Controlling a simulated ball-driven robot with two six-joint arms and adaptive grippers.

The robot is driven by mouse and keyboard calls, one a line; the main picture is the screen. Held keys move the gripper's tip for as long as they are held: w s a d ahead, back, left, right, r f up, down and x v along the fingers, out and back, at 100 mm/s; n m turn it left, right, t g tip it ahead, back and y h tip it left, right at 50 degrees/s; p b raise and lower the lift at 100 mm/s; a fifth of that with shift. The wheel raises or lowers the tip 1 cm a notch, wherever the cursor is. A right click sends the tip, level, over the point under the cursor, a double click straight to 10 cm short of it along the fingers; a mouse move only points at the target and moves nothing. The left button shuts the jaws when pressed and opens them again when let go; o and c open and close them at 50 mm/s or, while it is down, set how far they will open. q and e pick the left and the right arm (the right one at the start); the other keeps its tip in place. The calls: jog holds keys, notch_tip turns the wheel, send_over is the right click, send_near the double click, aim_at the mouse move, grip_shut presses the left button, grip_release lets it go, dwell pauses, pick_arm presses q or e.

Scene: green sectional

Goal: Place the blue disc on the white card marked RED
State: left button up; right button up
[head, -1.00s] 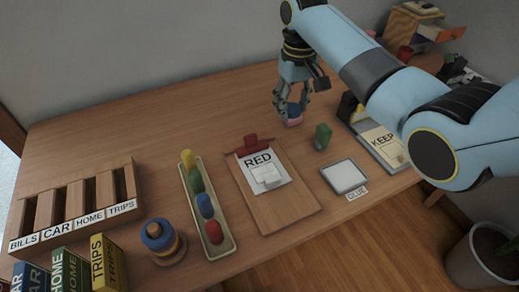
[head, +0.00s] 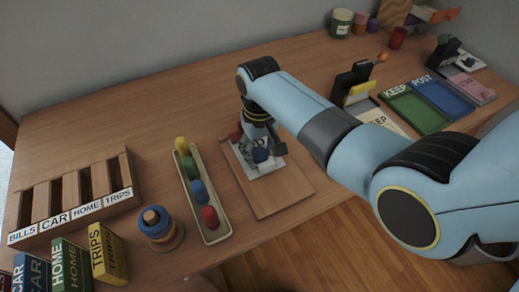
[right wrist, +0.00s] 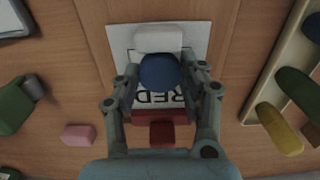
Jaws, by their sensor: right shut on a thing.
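The blue disc (head: 260,155) is between the fingers of my right gripper (head: 262,150), which is shut on it. In the right wrist view the blue disc (right wrist: 159,73) hangs over the white card marked RED (right wrist: 116,42), covering part of the card. I cannot tell whether the disc touches the card. The card (head: 247,165) lies on a wooden clipboard (head: 275,195) with a red clip (right wrist: 161,134). A white block (right wrist: 158,38) on the card is right beside the disc in the picture. My left gripper is out of view.
A tray of coloured pieces (head: 221,232) lies left of the clipboard. A pink block (right wrist: 77,135) and a green object (right wrist: 14,108) lie on its other side. A ring stacker (head: 160,235) and a wooden sorter (head: 62,226) stand farther left.

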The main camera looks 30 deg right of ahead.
aim_at(260, 154)
jog(key=o, duration=0.8)
notch_tip(260, 154, up, 12)
jog(key=shift+r+p, duration=0.1)
jog(key=shift+p, duration=0.8)
